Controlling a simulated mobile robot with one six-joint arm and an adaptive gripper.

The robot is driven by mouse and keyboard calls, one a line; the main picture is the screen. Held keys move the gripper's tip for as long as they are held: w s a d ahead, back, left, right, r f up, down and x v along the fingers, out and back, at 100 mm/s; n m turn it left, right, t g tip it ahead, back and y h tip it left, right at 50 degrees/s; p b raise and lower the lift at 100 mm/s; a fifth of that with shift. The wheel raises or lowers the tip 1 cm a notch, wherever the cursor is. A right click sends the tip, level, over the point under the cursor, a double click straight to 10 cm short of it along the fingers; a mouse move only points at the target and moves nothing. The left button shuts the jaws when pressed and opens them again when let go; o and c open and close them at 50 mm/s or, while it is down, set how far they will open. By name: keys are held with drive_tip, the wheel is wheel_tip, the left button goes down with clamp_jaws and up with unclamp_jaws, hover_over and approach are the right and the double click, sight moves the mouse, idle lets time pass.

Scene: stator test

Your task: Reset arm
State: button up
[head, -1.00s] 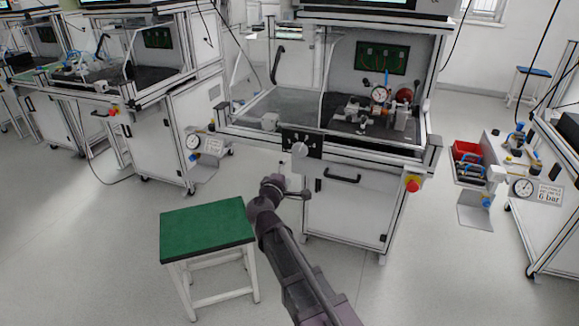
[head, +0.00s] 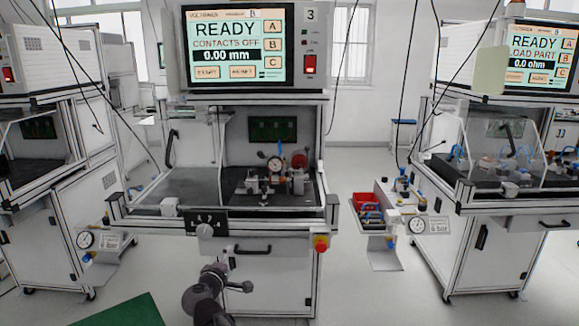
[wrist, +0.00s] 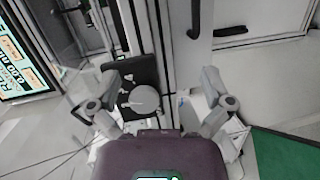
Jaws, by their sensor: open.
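My arm (head: 208,296) shows at the bottom of the head view, left of centre, in front of the middle test station's cabinet. My gripper's fingers are not clearly seen there. In the wrist view my gripper (wrist: 160,108) is open, its two grey fingers wide apart with nothing held between them. A round grey knob (wrist: 146,99) on a black plate shows beyond the fingers. The same knob shows in the head view (head: 205,231), above my arm, on the station's front.
The middle station's screen (head: 238,45) reads READY, CONTACTS OFF, 0.00 mm. A red-yellow emergency button (head: 321,243) sits on its right front corner. A red bin (head: 366,203) stands to the right. Grey floor lies between stations.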

drive_tip(key=s+d+f+m+g+h, duration=0.2)
drive_tip(key=d+f+m+g, duration=0.25)
drive_tip(key=d, duration=0.75)
drive_tip(key=s+d+f+m+g+h, duration=0.1)
drive_tip(key=d+f+m+g, duration=0.35)
drive_tip(key=d, duration=0.65)
drive_tip(key=s+d+f+m+g+y, duration=0.3)
drive_tip(key=s+d+g, duration=0.1)
drive_tip(key=s+d, duration=0.25)
drive_tip(key=s+d+f+m+g+y, duration=0.3)
drive_tip(key=s+d, duration=0.3)
drive_tip(key=s, duration=0.2)
wheel_tip(320, 180, up, 25)
drive_tip(key=p, duration=2.5)
drive_tip(key=shift+w+p, duration=0.25)
drive_tip(key=shift+p, duration=0.1)
drive_tip(key=shift+a, duration=0.1)
